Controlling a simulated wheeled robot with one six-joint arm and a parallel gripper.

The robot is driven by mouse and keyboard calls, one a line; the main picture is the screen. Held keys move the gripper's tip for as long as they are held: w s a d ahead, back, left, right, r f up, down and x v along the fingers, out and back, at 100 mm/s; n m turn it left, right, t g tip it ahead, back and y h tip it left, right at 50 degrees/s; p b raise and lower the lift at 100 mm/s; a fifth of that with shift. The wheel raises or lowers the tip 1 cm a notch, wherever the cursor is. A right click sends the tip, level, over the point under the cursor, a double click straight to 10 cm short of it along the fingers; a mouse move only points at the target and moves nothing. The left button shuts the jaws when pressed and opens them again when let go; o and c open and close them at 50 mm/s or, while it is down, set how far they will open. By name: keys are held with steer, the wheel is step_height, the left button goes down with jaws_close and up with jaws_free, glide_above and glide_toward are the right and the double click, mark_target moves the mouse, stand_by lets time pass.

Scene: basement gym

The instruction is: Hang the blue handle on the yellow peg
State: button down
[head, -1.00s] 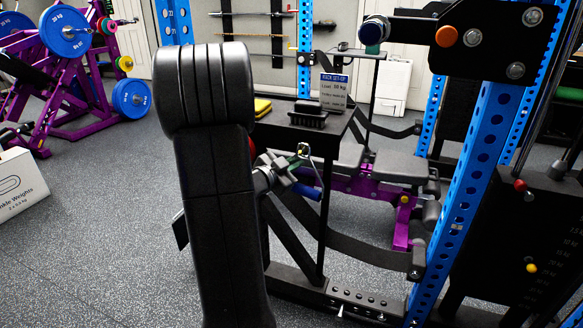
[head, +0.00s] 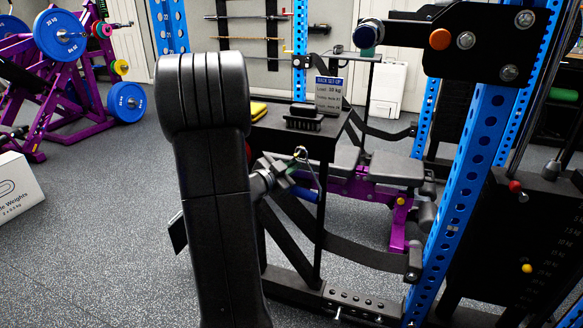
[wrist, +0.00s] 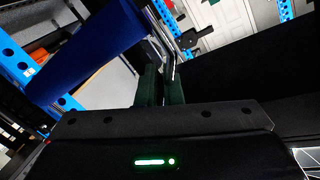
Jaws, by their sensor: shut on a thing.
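The blue handle (head: 304,193) hangs from a metal bracket with a ring at its top, just right of my arm in the head view. It is large in the wrist view (wrist: 85,58), tilted, left of the fingers. My gripper (head: 288,180) is partly hidden behind my own arm. In the wrist view its dark green fingers (wrist: 160,85) are closed on the handle's metal bracket, beside the blue grip. A small yellow tip (head: 288,52) by the far blue upright may be the yellow peg; it is too small to be sure.
A black stand with a brush (head: 304,117) and a set-up sign (head: 328,95) is just beyond my gripper. A blue rack upright (head: 465,190) stands at right, a purple-framed bench (head: 380,188) behind. Open floor (head: 95,240) lies at left.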

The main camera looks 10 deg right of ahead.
steer(key=c, duration=1.5)
jaws_free()
steer(key=p+v, duration=0.2)
steer(key=v, duration=1.1)
steer(key=shift+s+a+p, duration=0.25)
steer(key=shift+a+p, duration=0.1)
steer(key=shift+p, duration=0.05)
steer(key=shift+d, duration=0.1)
steer(key=b+x, duration=0.1)
steer(key=x, duration=0.3)
steer(key=b+x, duration=0.1)
steer(key=x, duration=0.3)
steer(key=b+x, duration=0.1)
steer(key=x, duration=0.3)
steer(key=shift+w+d+r, duration=0.15)
steer(key=shift+d+r, duration=0.2)
steer(key=shift+d, duration=0.05)
